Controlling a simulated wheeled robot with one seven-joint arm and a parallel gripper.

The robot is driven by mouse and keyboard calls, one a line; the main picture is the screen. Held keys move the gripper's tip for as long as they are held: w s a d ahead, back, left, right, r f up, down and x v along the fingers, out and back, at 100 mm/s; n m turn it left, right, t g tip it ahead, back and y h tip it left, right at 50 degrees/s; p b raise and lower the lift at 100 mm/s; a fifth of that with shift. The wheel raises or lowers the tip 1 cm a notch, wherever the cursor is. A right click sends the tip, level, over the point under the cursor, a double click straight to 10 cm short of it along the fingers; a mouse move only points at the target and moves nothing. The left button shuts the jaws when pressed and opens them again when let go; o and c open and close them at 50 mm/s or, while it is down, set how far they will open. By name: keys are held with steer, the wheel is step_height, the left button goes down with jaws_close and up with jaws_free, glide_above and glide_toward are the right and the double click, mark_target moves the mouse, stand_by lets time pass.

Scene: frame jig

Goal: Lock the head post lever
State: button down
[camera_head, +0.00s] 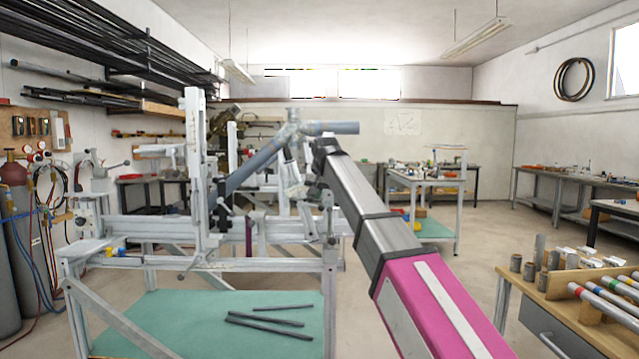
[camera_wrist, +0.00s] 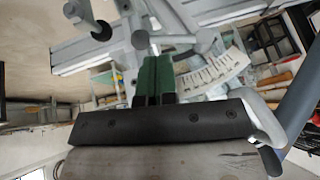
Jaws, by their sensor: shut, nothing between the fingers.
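The white frame jig (camera_head: 193,150) stands left of centre in the head view and holds grey-blue bike tubes (camera_head: 255,165). A short tube (camera_head: 335,128) lies across the top near a joint. My arm reaches in from the lower right, and its black end is beside that joint. In the wrist view my gripper (camera_wrist: 153,62) has its green fingers together and empty, close to pale jig parts. A rod with a dark knob (camera_wrist: 102,30) is to their upper left; I cannot tell whether it is the head post lever. A scale plate (camera_wrist: 218,70) is to their right. Contact is unclear.
The jig's lower green shelf (camera_head: 180,315) holds several dark rods (camera_head: 262,322). A wooden bench (camera_head: 560,300) with cups and tubes stands at the lower right. Gas cylinders (camera_head: 15,230) are at far left. Floor between jig and bench is partly free.

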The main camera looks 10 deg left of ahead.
mark_target(316, 207)
steer(key=shift+x, duration=1.75)
steer(key=shift+f, duration=0.1)
steer(key=shift+d+f+y, duration=0.2)
steer(key=shift+f+y, duration=0.2)
steer(key=shift+f, duration=0.35)
